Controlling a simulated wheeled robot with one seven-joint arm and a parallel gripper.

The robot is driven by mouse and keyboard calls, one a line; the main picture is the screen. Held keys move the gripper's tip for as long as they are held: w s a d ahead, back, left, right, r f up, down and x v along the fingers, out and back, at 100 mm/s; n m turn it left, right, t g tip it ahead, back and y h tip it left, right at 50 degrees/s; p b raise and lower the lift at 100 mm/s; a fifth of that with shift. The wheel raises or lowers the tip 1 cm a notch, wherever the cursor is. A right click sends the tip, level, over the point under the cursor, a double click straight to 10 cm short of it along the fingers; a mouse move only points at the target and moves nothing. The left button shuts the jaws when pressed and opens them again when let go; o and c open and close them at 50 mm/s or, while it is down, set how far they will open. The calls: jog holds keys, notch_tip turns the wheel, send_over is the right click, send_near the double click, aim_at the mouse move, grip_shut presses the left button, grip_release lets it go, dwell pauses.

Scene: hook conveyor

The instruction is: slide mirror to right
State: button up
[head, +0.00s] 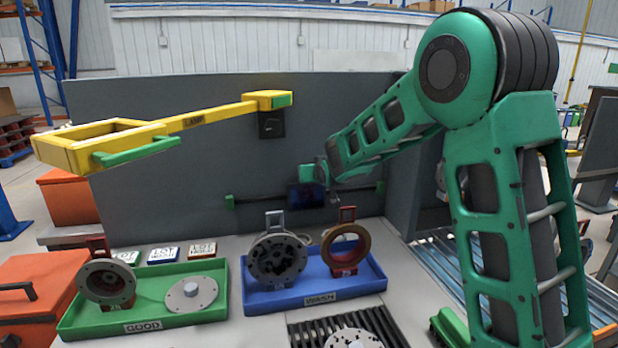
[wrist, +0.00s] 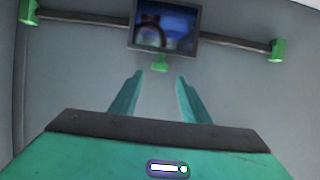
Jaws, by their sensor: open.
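The mirror (wrist: 165,28) is a dark-framed square panel on a black rail (wrist: 232,44) across the grey wall. It sits near the middle of the rail, with a small green knob (wrist: 160,63) below its lower edge. My gripper (wrist: 160,75) is open. In the wrist view the knob appears just beyond and between the fingertips; I cannot tell whether they touch it. In the head view the mirror (head: 304,197) is partly hidden by my gripper (head: 335,199).
Green stops end the rail at left (wrist: 28,12) and right (wrist: 277,50). A yellow arm (head: 210,117) sticks out from the wall at upper left. Below stand a green tray (head: 190,319) and a blue tray (head: 345,291) holding round parts. The rail right of the mirror looks clear.

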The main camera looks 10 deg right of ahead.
send_over(307, 192)
jog(key=s, duration=0.1)
jog(key=shift+s+d+f, duration=0.1)
jog(key=shift+s+f, duration=0.05)
jog(key=shift+f, duration=1.05)
jog(key=shift+c, duration=0.3)
